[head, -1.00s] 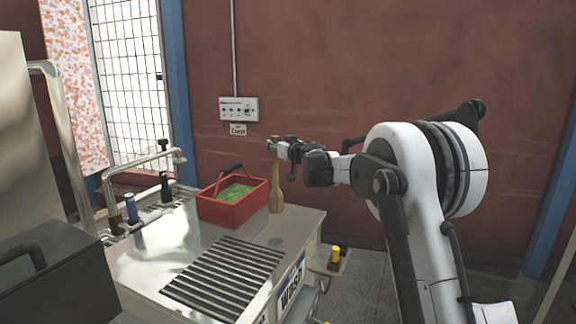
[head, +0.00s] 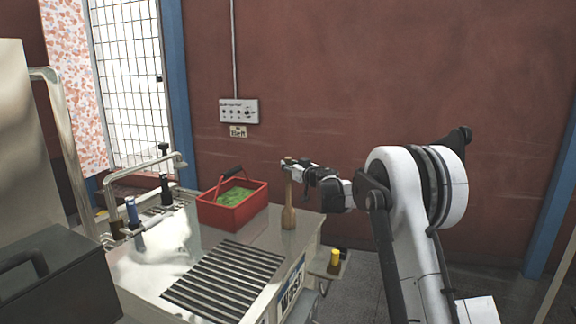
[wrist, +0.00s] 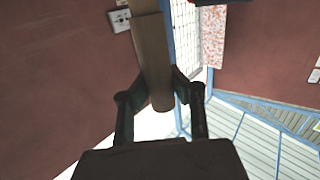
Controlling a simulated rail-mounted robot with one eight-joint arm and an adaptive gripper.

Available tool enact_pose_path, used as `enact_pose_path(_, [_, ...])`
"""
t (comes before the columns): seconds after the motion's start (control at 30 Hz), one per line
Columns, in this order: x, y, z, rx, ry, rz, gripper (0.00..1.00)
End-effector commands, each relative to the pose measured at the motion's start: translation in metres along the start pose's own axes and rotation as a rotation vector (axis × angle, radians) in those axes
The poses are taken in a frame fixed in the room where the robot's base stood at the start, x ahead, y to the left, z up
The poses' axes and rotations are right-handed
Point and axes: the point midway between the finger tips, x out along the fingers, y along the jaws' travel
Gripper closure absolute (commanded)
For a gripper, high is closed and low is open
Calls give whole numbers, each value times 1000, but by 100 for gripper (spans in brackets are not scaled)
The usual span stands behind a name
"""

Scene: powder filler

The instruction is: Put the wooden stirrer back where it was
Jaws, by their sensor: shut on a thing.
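The wooden stirrer (head: 289,205) is upright in the head view, with its wide end down, in front of the back right part of the metal counter (head: 262,238). I cannot tell whether its lower end touches the counter. My gripper (head: 289,165) is shut on the stirrer near its upper, thin end. In the wrist view the stirrer (wrist: 151,55) runs up from between the fingers of my gripper (wrist: 159,88), and its far end is cut off by the top edge.
A red basket (head: 233,205) with green contents stands just left of the stirrer. A black slatted grid (head: 222,280) lies in front. A small side shelf (head: 330,267) with a yellow knob juts out at the right. A tap (head: 145,170) stands at the left.

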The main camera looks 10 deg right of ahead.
Motion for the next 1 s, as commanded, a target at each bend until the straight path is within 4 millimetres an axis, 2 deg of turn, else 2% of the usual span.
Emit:
enact_pose_path(0.2, [0,0,3,0,0,0,100])
enact_pose_path(0.23, [0,0,4,0,0,0,84])
enact_pose_path(0.37, [0,0,3,0,0,0,66])
enact_pose_path(0.73, [0,0,-2,0,0,0,66])
enact_pose_path(0.87, [-14,0,0,0,0,1,66])
enact_pose_path(1.0, [-38,1,1,0,0,2,66])
